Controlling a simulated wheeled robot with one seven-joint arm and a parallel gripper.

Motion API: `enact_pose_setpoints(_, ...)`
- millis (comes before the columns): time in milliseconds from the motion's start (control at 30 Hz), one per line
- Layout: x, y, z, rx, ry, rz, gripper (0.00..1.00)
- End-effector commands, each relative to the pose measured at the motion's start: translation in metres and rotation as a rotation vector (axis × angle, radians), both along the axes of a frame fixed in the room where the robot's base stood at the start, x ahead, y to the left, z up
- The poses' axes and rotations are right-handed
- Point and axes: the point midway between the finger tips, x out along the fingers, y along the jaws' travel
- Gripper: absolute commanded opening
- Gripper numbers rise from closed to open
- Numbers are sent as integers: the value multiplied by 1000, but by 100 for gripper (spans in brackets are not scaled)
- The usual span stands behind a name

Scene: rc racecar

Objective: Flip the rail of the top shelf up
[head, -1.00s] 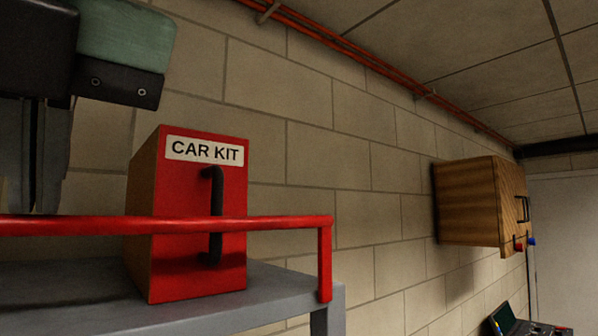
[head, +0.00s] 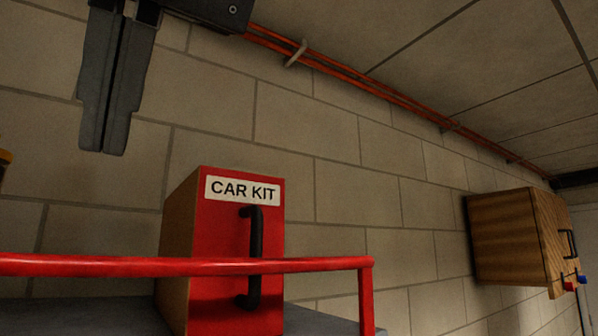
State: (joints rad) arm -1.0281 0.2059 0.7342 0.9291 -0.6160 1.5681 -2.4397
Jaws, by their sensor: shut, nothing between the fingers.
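The red rail (head: 120,266) crosses the lower left of the head view, with its right post going down at the shelf's end. The rail stands raised above the grey shelf (head: 318,321) and passes in front of the red car kit box. My gripper (head: 102,152) hangs fingers-down at the upper left, above the rail and left of the box in the picture. Its two fingers are together with nothing between them. The gripper appears apart from the rail. The rail's left end is outside the view.
The red car kit box (head: 217,296) with a black handle stands on the shelf behind the rail. A wooden cabinet (head: 503,245) hangs on the block wall at the right. Orange pipes (head: 375,88) run along the top of the wall.

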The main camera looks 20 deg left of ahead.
Motion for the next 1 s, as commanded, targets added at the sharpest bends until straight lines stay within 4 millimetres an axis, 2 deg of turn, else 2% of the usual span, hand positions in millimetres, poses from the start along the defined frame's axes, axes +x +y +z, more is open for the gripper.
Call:
enact_pose_setpoints(33, -6, -5, 12, 4, 0, 3, 0)
enact_pose_setpoints(200, -25, -25, 44, 7, 1, 8, 0)
enact_pose_setpoints(400, -39, -40, 68, 8, 0, 10, 0)
enact_pose_setpoints(633, -45, -49, 80, 7, -1, 9, 0)
enact_pose_setpoints(1000, -46, -52, 83, 5, -2, 5, 0)
